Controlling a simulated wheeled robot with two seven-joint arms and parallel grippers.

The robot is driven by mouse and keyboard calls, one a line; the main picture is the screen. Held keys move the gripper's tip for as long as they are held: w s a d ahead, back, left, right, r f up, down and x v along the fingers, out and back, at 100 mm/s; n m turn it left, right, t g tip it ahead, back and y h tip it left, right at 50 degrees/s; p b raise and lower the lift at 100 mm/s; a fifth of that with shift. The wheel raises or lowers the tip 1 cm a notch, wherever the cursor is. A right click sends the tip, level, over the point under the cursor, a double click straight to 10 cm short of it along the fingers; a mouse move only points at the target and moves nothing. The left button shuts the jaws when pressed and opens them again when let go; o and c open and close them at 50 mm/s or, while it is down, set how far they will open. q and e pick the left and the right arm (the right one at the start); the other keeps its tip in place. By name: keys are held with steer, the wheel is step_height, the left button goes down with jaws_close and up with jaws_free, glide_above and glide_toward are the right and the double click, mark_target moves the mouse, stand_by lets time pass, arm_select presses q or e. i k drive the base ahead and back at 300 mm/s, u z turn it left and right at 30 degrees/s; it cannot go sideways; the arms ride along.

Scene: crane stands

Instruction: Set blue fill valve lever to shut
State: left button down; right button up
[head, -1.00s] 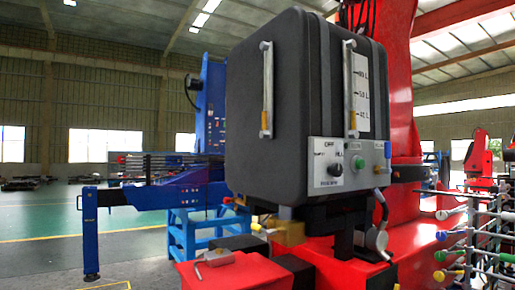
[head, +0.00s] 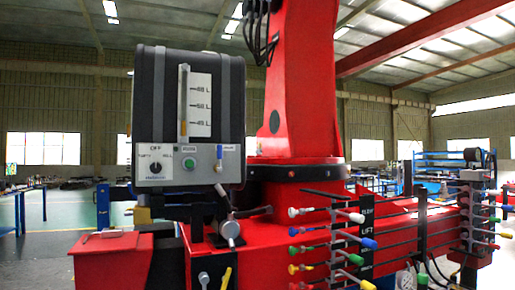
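No lever plainly marked as a fill valve can be read. The grey-black tank (head: 146,90) stands at left on the red crane base, with a level gauge (head: 200,105) on its front. A blue-knobbed lever (head: 369,243) sticks out of the lever bank at centre right. Neither of my grippers is in view.
The lever bank (head: 337,250) also has white, green, yellow and red knobs. A second lever bank (head: 474,215) stands at right. The red crane column (head: 305,80) rises behind, and a red box (head: 112,260) is at lower left. Open floor (head: 50,245) lies at far left.

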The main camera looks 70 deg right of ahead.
mark_target(220, 147)
steer(key=z, duration=1.4)
